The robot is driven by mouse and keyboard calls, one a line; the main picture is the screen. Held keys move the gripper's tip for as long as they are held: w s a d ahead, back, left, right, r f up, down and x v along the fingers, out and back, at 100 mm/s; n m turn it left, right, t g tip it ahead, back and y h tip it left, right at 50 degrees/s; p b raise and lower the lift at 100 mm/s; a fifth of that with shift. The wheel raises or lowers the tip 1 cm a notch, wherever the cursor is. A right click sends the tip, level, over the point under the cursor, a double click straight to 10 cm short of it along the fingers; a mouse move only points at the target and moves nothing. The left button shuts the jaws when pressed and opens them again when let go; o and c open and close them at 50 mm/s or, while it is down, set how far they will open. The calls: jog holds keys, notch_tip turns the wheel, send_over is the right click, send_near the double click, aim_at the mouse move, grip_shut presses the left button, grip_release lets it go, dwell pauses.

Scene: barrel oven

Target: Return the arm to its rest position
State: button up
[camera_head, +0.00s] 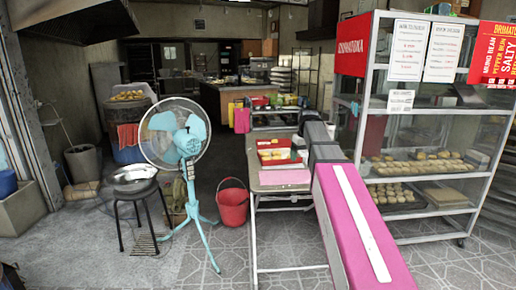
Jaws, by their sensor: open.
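My arm (365,235) reaches forward from the bottom right edge, a thick pink link with a white stripe. Beyond it are dark grey arm parts (322,148) over the right side of the table. No gripper fingers show, so my gripper is not in view. Nothing can be seen held at the arm's far end.
A table (258,188) with a red tray (275,155) stands left of my arm. A glass cabinet (425,215) with pastries is close on the right. A blue fan (188,145), a red bucket (232,205) and a stool (137,195) with a metal bowl stand left. Tiled floor lies in front.

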jog(key=s+f+m, duration=0.1)
jog(key=s+f, duration=0.6)
jog(key=f, duration=0.4)
jog(key=s+f+m+g, duration=0.1)
jog(key=s+f, duration=0.7)
jog(key=f, duration=0.3)
jog(key=s+f+m, duration=0.2)
jog(key=s+f, duration=0.6)
jog(key=f, duration=0.3)
jog(key=shift+s+a, duration=0.25)
